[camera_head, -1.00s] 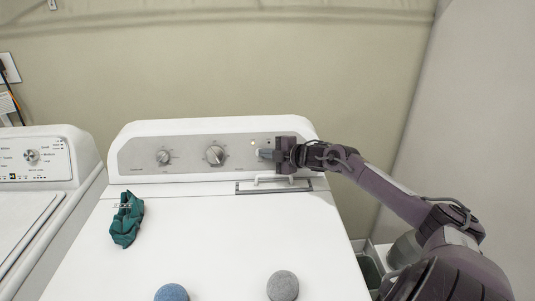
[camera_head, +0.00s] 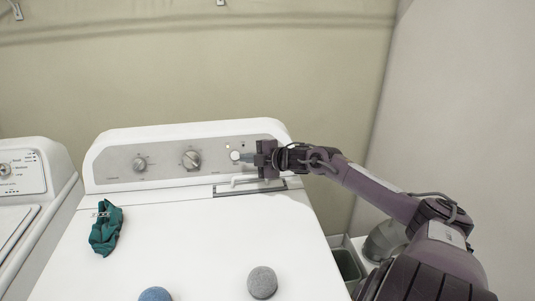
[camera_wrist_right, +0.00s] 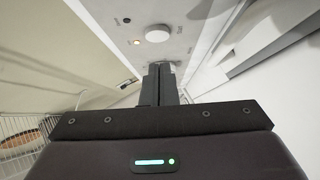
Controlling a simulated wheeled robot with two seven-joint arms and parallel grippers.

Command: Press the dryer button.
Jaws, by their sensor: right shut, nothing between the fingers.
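The white dryer (camera_head: 200,240) has a grey control panel (camera_head: 115,172) at its back with two knobs and a round white button (camera_head: 235,156) at the right. In the right wrist view the button (camera_wrist_right: 158,33) is a round white disc beyond the fingertips, with a small lit orange lamp beside it. My right gripper (camera_head: 243,157) is shut and empty, its fingertips close to the button. It also shows in the right wrist view (camera_wrist_right: 160,68). I cannot tell whether the fingertips touch the panel. My left gripper is not in view.
A teal cloth (camera_head: 106,228), a blue ball (camera_head: 155,294) and a grey ball (camera_head: 262,282) lie on the dryer top. A washer (camera_head: 25,178) stands to the left. A grey bin (camera_head: 347,268) is at the right, by the wall.

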